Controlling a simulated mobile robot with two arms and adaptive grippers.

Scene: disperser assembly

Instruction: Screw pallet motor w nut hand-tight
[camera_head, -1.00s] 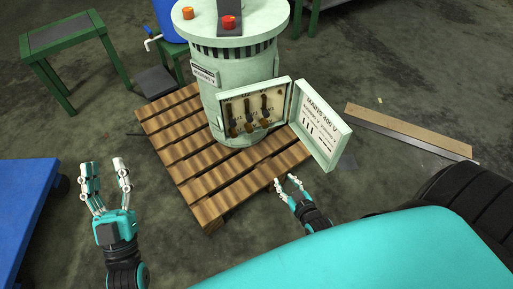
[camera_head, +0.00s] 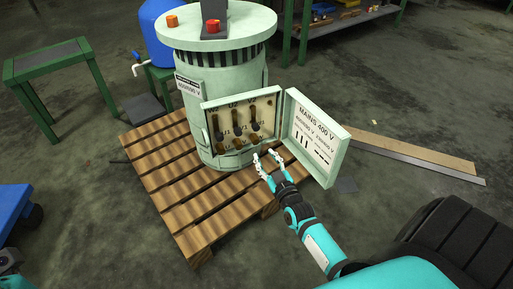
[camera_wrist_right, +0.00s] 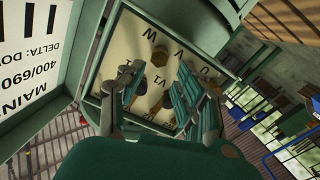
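The pale green motor (camera_head: 222,75) stands upright on the wooden pallet (camera_head: 165,176). My right gripper (camera_head: 266,156) is open and empty at the lower front edge of the box. In the right wrist view, its two fingers (camera_wrist_right: 163,92) are spread in front of the terminal panel (camera_wrist_right: 138,31).
The box door (camera_head: 316,137), marked MAINS 400 V, stands open just right of my right gripper. Planks (camera_head: 415,151) lie on the floor at right. A green table (camera_head: 48,62) and a blue barrel (camera_head: 158,35) stand at the back left.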

